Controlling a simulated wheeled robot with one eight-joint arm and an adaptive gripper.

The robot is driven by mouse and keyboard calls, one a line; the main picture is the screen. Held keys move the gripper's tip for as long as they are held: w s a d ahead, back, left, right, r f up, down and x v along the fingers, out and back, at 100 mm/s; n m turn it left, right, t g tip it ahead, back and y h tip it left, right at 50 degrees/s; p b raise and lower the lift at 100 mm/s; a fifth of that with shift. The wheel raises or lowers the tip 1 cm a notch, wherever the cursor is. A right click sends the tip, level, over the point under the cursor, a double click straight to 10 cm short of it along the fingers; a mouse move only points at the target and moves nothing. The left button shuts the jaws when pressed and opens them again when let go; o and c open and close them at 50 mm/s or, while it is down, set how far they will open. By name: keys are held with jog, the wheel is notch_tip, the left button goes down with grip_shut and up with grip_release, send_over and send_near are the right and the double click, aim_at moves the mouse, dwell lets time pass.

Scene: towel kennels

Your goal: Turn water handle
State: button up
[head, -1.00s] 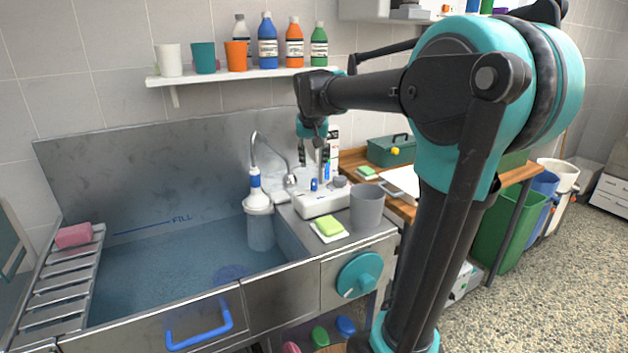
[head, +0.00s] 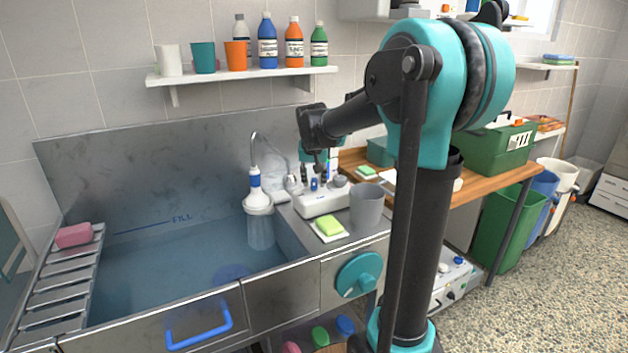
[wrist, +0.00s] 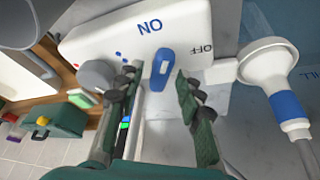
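The water handle is a small blue lever (wrist: 162,66) on a white box (wrist: 112,42) marked ON and OFF. In the wrist view its long side runs up and down, slightly tilted, with its upper end near the ON mark. In the head view the white box (head: 322,205) stands on the counter right of the basin, and the blue handle (head: 314,184) shows on it. My gripper (wrist: 152,88) is open and empty, its dark fingers left and right of the handle's line. Whether the tips reach the handle's depth is unclear. The gripper also shows above the box in the head view (head: 316,175).
A shower head (wrist: 268,62) with a blue collar is close right of the box. A grey cup (head: 367,207) and a green sponge (head: 330,226) stand in front of the box. The water-filled basin (head: 180,265) is left. A shelf (head: 245,75) with bottles hangs above.

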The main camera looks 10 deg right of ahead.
grip_shut()
jog(key=shift+m, duration=0.3)
jog(key=shift+w+a+m+g+h, duration=0.15)
jog(key=shift+m+h, duration=0.35)
jog(key=shift+m, duration=0.75)
jog(key=shift+s+m+g+h, duration=0.1)
jog(key=shift+m+g+h, duration=0.3)
jog(key=shift+m, duration=0.85)
jog(key=shift+o, duration=1)
grip_release()
jog(key=v, duration=1.2)
